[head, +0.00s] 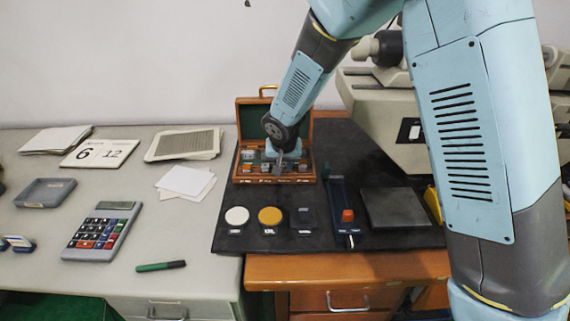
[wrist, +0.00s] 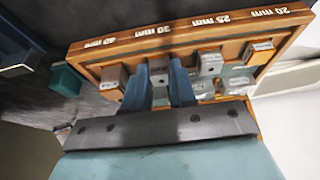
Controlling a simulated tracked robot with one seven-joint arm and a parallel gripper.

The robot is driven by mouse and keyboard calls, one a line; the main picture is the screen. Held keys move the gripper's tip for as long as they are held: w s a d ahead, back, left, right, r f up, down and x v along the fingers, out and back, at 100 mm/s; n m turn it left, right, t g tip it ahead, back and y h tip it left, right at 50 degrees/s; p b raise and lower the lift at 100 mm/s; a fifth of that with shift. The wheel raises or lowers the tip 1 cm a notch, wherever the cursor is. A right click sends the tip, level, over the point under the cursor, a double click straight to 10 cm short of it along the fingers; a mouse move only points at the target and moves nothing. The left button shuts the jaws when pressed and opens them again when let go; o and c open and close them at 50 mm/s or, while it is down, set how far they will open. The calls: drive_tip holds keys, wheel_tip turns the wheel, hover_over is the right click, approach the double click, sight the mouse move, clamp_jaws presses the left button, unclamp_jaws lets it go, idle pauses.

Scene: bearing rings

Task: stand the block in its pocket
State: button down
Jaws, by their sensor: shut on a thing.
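The open wooden gauge-block box (head: 240,177) stands on the dark mat with its lid raised at the back. In the wrist view its front edge (wrist: 185,36) carries size labels, including 30 mm, 25 mm and 20 mm. My gripper (head: 276,152) reaches down into the box from above. In the wrist view my gripper (wrist: 165,67) has its two blue fingers closed on a small grey steel block (wrist: 158,72), at the row of pockets. The block's lower end is hidden, so I cannot tell whether it is seated.
A white disc (head: 237,216), an orange disc (head: 270,216) and a red-knobbed tool (head: 347,215) lie in front on the mat. A grey machine (head: 385,125) stands to the right.

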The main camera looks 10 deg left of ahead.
drive_tip(key=c, duration=0.8)
unclamp_jaws()
drive_tip(key=shift+c, duration=0.2)
wheel_tip(320, 180, up, 8)
drive_tip(key=shift+r, duration=0.25)
idle(0.3)
